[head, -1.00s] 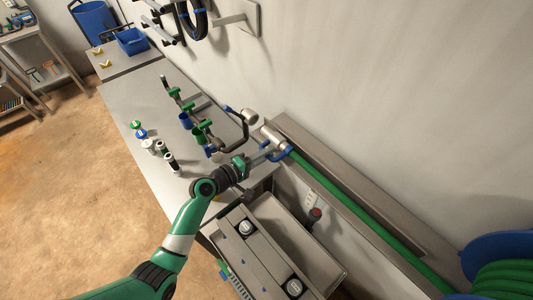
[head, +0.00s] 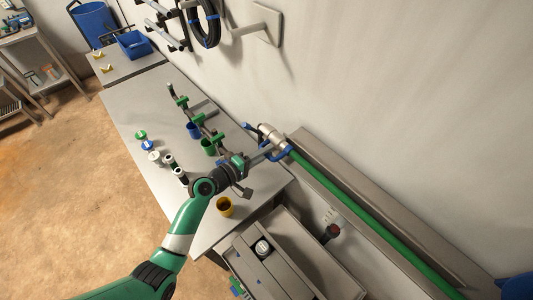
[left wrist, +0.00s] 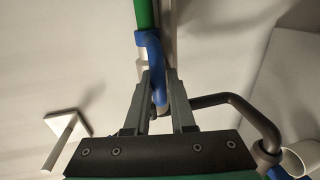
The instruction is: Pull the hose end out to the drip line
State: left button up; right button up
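The green hose (head: 365,220) runs along the wall-side channel. Its end has a blue fitting (head: 284,153), which also shows in the left wrist view (left wrist: 150,48). My left gripper (head: 268,152) is at this end; in the left wrist view its two fingers (left wrist: 160,88) close on the blue fitting from both sides. A dark pipe line with green fittings (head: 181,101) stands on the bench. A silver cylinder (head: 270,132) overlaps the hose end in the head view, so their contact is unclear. A dark bent pipe (left wrist: 235,102) passes close beside the fingers. My right gripper is out of view.
An open metal drawer (head: 305,245) is below the bench's near end. Black coiled tubing (head: 207,28) hangs on the wall.

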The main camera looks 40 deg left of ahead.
pick_arm(q)
jog(key=o, duration=0.3)
jog(key=shift+a, duration=0.25)
jog(key=shift+o, duration=0.2)
jog(key=shift+d, duration=0.1)
jog(key=shift+s+r, duration=0.1)
jog(key=shift+s, duration=0.15)
jog(key=v, duration=1.1)
jog(key=shift+p, duration=0.4)
